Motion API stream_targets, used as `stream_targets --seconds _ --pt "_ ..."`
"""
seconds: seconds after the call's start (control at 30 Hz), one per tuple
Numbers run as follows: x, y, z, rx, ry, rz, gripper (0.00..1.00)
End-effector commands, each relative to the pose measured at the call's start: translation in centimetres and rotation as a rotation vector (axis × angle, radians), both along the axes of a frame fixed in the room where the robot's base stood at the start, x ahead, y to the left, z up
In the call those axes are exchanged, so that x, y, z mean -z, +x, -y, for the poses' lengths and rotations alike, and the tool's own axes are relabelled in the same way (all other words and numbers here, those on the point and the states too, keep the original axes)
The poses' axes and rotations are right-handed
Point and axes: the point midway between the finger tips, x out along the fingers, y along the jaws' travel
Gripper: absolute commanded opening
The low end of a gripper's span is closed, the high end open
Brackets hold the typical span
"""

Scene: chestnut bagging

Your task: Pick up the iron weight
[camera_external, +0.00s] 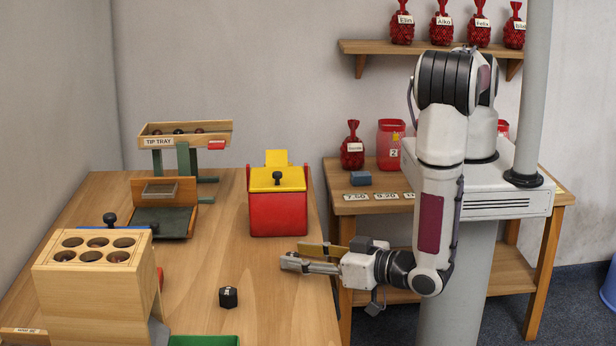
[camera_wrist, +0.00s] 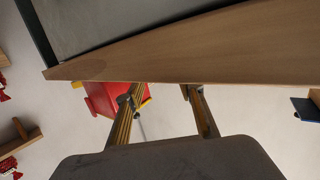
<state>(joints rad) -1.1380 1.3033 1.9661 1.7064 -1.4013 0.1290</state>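A small dark block with a pale mark on top, which looks like the iron weight (camera_external: 228,297), stands on the wooden table (camera_external: 285,315) in front of the red box. My gripper (camera_external: 291,255) is over the table's right edge, up and to the right of the weight in the external view and apart from it. In the wrist view my gripper (camera_wrist: 162,91) shows its two fingers spread with nothing held between them. I cannot make out the weight in the wrist view.
A red box with a yellow lid (camera_external: 278,212) stands behind my gripper. A wooden block with several holes (camera_external: 95,262) is at the left, a green tray (camera_external: 204,341) at the front edge. The tip tray (camera_external: 185,140) is at the back. Table around the weight is clear.

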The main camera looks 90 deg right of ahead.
Motion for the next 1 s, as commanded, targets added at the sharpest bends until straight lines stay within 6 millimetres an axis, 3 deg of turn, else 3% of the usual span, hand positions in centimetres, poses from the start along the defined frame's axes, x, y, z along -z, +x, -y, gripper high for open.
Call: stream_targets --seconds 0.03,0.17,0.2,0.67,1.0 --pt "0.0 0.0 0.0 0.000 0.000 0.000 0.38" --pt "0.0 0.0 0.0 0.000 0.000 0.000 0.04" --pt "0.0 0.0 0.0 0.000 0.000 0.000 0.00" --pt "-0.3 0.0 0.0 0.000 0.000 0.000 0.00" --pt "-2.5 0.0 0.0 0.000 0.001 0.001 0.00"
